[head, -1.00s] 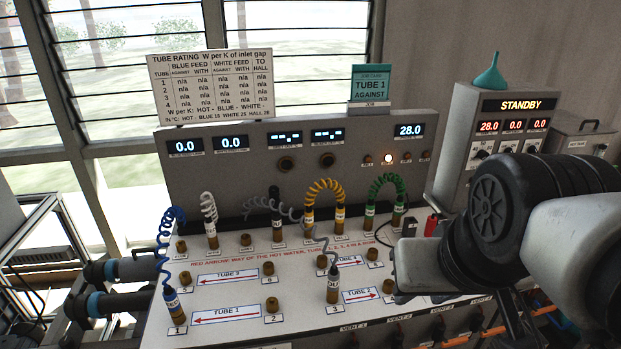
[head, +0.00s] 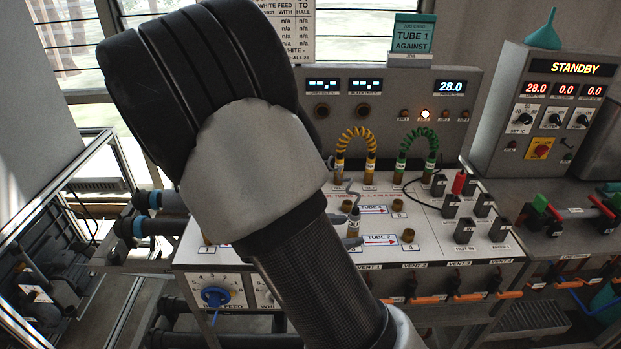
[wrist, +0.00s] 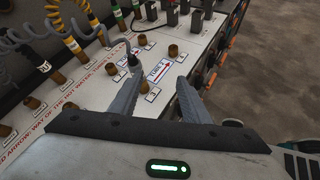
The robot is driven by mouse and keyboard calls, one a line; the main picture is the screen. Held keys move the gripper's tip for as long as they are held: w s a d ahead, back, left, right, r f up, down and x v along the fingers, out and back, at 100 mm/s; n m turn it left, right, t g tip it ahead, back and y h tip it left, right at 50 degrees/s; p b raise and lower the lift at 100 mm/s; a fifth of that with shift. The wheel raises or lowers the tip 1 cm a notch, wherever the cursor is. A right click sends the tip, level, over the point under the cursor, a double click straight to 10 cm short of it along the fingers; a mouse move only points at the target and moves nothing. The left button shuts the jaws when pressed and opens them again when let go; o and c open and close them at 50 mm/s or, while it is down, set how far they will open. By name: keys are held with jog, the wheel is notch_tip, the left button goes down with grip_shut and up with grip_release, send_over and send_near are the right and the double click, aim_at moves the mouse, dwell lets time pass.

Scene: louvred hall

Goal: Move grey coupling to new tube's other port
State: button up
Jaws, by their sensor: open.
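The grey coupling (head: 354,225) is a dark upright fitting with a coiled grey hose. It stands at port 3, at the left end of the TUBE 2 arrow (head: 380,240). In the wrist view the coupling (wrist: 133,62) is close beside my left finger, which partly covers its base. The brass port 4 (head: 408,236) at the arrow's right end is bare; it also shows in the wrist view (wrist: 172,50). My gripper (wrist: 158,82) is open, its fingers above the TUBE 2 area. In the head view my arm hides most of it and the panel's left.
Yellow (head: 356,140) and green (head: 418,140) coiled hoses stand at the back of the panel. Black plugs and one red plug (head: 459,183) stand to the right. Orange-handled vent valves (head: 425,299) line the front edge. The job card (head: 413,38) reads TUBE 1 AGAINST.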

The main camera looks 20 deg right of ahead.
jog(key=w+d+f+n+t+b, duration=0.1)
jog(key=w+f+b, duration=0.1)
jog(key=w+d+f+n+b, duration=0.1)
jog(key=w+d+f+n, duration=0.1)
jog(key=w, duration=0.1)
jog(key=w+d+f+n+t+b, duration=0.1)
jog(key=w+d+f+n+b, duration=0.1)
jog(key=shift+w+d+f+t+b, duration=0.1)
jog(key=shift+w+t+b, duration=0.2)
jog(key=shift+b, duration=0.05)
jog(key=shift+w+d+f+b, duration=0.15)
jog(key=shift+w+d+b, duration=0.25)
jog(key=shift+d, duration=0.2)
grip_shut()
dwell(1.4)
